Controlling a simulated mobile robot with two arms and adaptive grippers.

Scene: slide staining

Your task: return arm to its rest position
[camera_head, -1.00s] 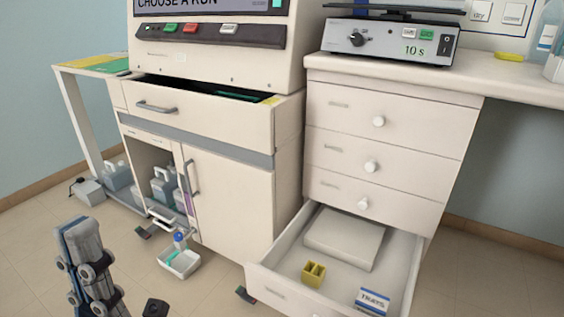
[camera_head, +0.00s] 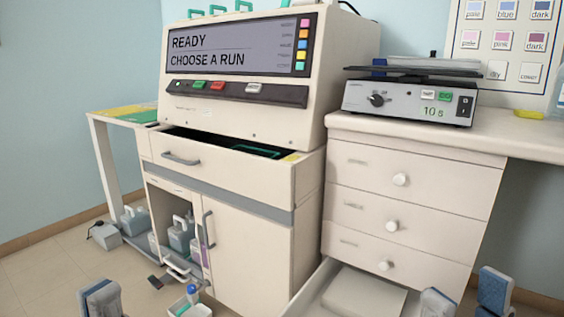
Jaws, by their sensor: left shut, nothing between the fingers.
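My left gripper (camera_head: 100,298) shows only at its tip, at the bottom left edge of the head view. It is shut and empty, over the floor in front of the staining machine and apart from it. My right gripper (camera_head: 466,297) shows at the bottom right edge, its two blue-grey fingertips clearly apart with nothing visible between them. It appears in front of the drawer unit, to the right of the open bottom drawer (camera_head: 318,288). The rest of both arms is below the picture.
The staining machine (camera_head: 237,97) reads "READY CHOOSE A RUN". Its upper drawer (camera_head: 220,165) is partly open. The open bottom drawer of the drawer unit holds a flat pale block (camera_head: 362,296). A 10 s device (camera_head: 405,100) stands on the counter. Containers and a small bin (camera_head: 190,306) are low at left.

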